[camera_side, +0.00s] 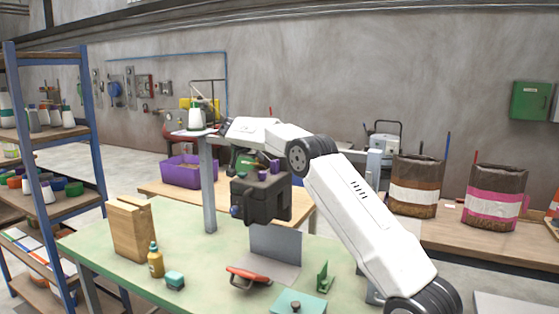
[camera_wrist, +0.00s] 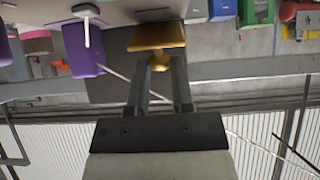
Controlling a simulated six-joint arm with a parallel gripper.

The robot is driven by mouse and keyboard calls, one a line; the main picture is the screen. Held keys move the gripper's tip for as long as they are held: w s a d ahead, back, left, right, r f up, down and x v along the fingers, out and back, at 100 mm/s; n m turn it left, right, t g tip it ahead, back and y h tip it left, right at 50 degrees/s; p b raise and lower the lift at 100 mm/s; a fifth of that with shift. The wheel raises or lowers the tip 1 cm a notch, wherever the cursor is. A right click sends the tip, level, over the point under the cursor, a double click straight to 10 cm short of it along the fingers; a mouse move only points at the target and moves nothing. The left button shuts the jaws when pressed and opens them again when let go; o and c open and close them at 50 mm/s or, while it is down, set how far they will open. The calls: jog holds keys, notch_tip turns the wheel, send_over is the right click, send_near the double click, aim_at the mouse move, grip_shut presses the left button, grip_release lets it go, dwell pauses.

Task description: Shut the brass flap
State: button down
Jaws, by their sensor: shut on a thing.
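In the wrist view, the brass flap (camera_wrist: 157,37) is a gold-coloured plate at the top centre, with a small brass knob (camera_wrist: 158,63) on the side facing me. My gripper (camera_wrist: 159,68) has its two dark fingers closed around this knob. The flap lies just beyond the fingertips, against a dark surface. How far the flap stands open cannot be told from this angle. In the side view, a dark boxy unit (camera_side: 262,198) is beside my arm above the green table. The flap and my fingertips cannot be made out there.
In the wrist view, a purple block (camera_wrist: 82,50) with a white lever is left of the flap. In the side view, the green table (camera_side: 205,270) holds a wooden block (camera_side: 130,230), a yellow bottle (camera_side: 155,262) and a red-handled item (camera_side: 248,274). Blue shelving (camera_side: 97,140) stands left.

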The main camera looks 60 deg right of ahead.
dwell(0.3)
jog(key=c, duration=0.5)
grip_release()
jog(key=shift+a, duration=0.1)
jog(key=shift+v, duration=3.85)
